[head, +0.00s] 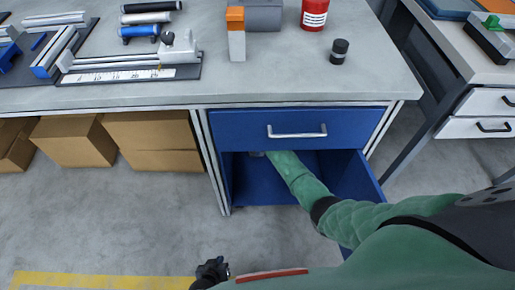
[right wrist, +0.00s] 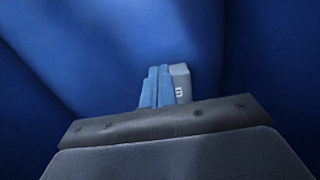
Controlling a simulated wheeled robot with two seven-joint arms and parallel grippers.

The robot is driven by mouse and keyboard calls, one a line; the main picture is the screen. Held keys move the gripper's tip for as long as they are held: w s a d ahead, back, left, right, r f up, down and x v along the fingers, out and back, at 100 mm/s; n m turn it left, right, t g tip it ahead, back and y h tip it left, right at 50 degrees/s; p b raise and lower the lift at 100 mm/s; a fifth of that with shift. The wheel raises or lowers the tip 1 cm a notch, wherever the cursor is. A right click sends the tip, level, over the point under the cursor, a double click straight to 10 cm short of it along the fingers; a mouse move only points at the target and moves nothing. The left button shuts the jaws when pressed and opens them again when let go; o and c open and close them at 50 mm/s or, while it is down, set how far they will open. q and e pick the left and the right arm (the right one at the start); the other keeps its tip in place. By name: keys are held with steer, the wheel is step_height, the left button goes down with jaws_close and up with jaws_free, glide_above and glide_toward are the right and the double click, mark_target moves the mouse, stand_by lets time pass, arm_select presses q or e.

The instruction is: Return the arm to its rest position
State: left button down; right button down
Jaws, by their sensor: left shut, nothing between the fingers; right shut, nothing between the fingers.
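My left gripper (head: 212,268) is dark, shut and empty, low over the floor at the bottom.
The closed upper drawer (head: 250,125) sits just above my right forearm. Cardboard boxes (head: 75,142) stand under the bench.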

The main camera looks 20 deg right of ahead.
steer(key=shift+r, duration=0.6)
